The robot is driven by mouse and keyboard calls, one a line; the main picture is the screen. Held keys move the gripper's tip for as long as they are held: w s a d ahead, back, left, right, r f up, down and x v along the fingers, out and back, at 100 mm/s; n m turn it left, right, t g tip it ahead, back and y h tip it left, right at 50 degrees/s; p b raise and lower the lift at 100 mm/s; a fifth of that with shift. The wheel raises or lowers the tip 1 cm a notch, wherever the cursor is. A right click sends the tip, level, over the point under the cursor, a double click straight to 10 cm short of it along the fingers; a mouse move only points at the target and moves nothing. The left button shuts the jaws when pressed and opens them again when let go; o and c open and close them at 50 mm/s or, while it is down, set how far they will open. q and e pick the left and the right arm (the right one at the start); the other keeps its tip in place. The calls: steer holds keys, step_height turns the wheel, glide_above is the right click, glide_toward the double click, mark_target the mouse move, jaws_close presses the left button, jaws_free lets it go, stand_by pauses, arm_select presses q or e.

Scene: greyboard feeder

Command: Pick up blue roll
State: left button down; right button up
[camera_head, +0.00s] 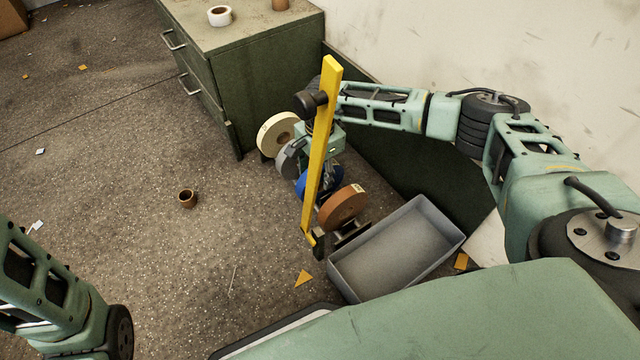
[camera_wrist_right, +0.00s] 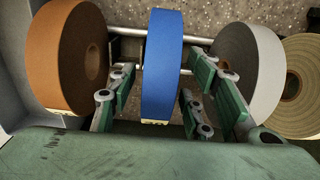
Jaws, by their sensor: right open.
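The blue roll (camera_wrist_right: 162,60) stands on edge in the middle of the right wrist view, between a brown roll (camera_wrist_right: 68,55) and a grey roll (camera_wrist_right: 248,65). My right gripper (camera_wrist_right: 155,90) is open, with a finger on each side of the blue roll's lower part; gaps show, so it is not clamped. In the head view the blue roll (camera_head: 304,184) is partly hidden behind a yellow bar and my right gripper (camera_head: 328,178). My left arm shows at the lower left, but its gripper is out of the picture.
A cream roll (camera_head: 277,134) stands at the row's far end. The yellow bar (camera_head: 322,140) rises in front of the rolls. A grey open tray (camera_head: 345,282) lies near the brown roll. A green cabinet (camera_head: 270,85) stands behind.

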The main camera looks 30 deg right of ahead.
step_height(320, 180, down, 4)
steer(key=b, duration=0.3)
steer(key=shift+f, duration=0.1)
steer(key=shift+c, duration=0.2)
jaws_close()
